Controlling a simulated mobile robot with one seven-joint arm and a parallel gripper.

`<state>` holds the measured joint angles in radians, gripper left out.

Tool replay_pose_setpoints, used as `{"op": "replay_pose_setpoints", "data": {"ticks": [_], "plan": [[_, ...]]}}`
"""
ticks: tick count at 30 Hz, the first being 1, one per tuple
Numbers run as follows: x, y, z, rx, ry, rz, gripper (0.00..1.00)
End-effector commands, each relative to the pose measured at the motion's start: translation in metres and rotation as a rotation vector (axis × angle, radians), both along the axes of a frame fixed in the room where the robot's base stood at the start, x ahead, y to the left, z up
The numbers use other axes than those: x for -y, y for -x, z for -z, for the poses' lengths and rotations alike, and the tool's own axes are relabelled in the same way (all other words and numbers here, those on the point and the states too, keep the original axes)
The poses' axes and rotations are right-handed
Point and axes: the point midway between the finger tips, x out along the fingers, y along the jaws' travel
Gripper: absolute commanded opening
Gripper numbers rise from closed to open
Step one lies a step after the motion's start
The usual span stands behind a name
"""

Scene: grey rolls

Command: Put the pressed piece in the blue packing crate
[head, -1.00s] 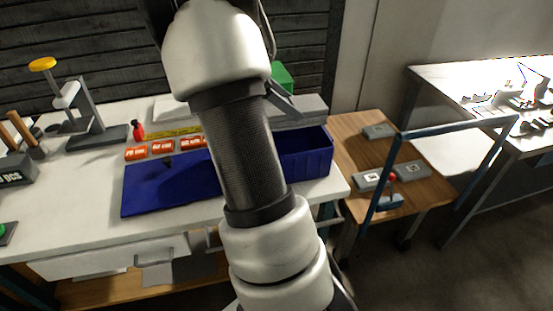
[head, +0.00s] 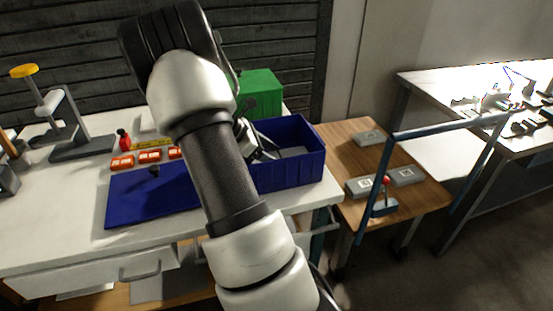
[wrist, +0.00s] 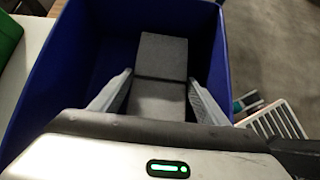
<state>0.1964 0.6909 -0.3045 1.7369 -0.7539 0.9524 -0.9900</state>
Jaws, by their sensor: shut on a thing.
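The blue packing crate (head: 297,172) stands at the right end of the white workbench. My gripper (head: 266,146) is over the crate's left part, partly hidden behind my arm. In the wrist view my gripper (wrist: 161,82) points into the crate (wrist: 62,85), with its fingers on both sides of a grey blocky piece (wrist: 159,98), and it is shut on it. A dark line crosses the grey; I cannot tell whether the far grey part (wrist: 162,53) is the same piece or another one beyond. A light grey surface (head: 295,152) shows inside the crate.
A green box (head: 260,93) stands behind the crate. A blue mat (head: 150,198), orange pieces (head: 122,163) and a yellow-topped press (head: 24,71) are on the bench (head: 60,220). A wooden cart (head: 348,145) with grey blocks and a blue rail stands to the right.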

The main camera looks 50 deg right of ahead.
Motion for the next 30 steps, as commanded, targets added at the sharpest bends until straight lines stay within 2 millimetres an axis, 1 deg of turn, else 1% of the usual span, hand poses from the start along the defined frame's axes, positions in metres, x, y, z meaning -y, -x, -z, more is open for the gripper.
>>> {"op": "replay_pose_setpoints", "data": {"ticks": [5, 6, 7, 15, 19, 23, 30], "plan": [[0.000, 0.000, 0.000, 0.002, 0.000, 0.000, 0.43], [0.000, 0.000, 0.001, 0.002, 0.000, 0.000, 0.72], [0.000, 0.000, 0.001, 0.002, 0.000, 0.000, 0.76], [0.000, 0.000, 0.000, 0.002, 0.000, 0.000, 0.76], [-0.005, -0.004, -0.007, 0.004, 0.000, -0.002, 0.76], [-0.019, -0.012, -0.023, 0.006, 0.000, -0.004, 0.76], [-0.051, -0.029, -0.059, 0.005, 0.000, -0.003, 0.76]]}}
